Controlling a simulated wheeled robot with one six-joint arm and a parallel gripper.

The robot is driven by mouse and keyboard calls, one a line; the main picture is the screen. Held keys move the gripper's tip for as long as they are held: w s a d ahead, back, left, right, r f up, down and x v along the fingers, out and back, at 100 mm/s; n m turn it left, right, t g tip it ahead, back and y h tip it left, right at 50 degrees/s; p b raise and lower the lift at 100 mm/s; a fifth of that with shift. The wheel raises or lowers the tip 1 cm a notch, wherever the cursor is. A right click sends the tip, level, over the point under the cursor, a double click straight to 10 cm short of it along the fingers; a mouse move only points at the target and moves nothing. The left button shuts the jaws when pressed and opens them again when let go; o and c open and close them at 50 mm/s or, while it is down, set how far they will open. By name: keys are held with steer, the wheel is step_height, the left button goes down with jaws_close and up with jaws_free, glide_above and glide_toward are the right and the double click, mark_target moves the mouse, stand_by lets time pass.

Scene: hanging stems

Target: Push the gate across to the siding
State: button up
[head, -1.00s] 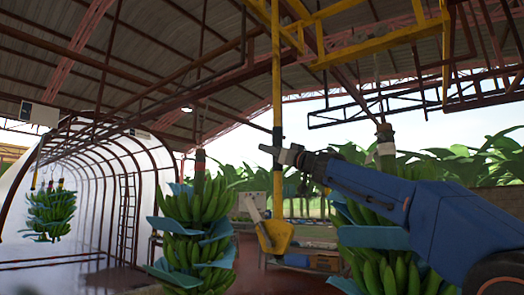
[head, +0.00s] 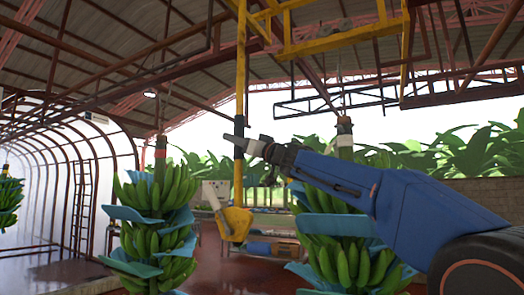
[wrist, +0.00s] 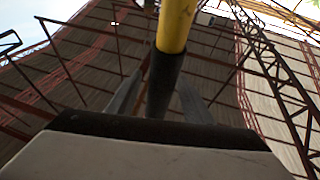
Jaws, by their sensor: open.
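A pole (head: 240,85), yellow above and black at its middle, hangs from the yellow overhead framework (head: 340,40). I take it as the handle of the gate; which overhead piece is the gate I cannot tell. A yellow paddle-like foot (head: 235,223) is at its lower end. My gripper (head: 240,143) is at the black part. In the wrist view the pole (wrist: 176,25) runs down between the two open fingers of my gripper (wrist: 160,85), black part between them. Whether they touch it I cannot tell. I cannot make out the siding for certain.
A banana bunch (head: 155,195) with blue sheets hangs left of the pole, another (head: 335,225) right of it, below my arm. A third (head: 8,200) is at the left edge. A dark truss (head: 335,100) hangs at right. A ribbed tunnel frame (head: 80,190) stands left.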

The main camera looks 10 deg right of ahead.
steer(key=v, duration=1.4)
steer(key=shift+s, duration=0.1)
steer(key=w+a+r+m, duration=0.3)
steer(key=w+a+m, duration=0.2)
steer(key=m, duration=1.3)
steer(key=w+a+r+m, duration=0.3)
steer(key=w+a+m, duration=0.2)
steer(key=m, duration=1.3)
steer(key=shift+w+a+r, duration=0.25)
steer(key=shift+w+r, duration=0.1)
steer(key=shift+w, duration=0.7)
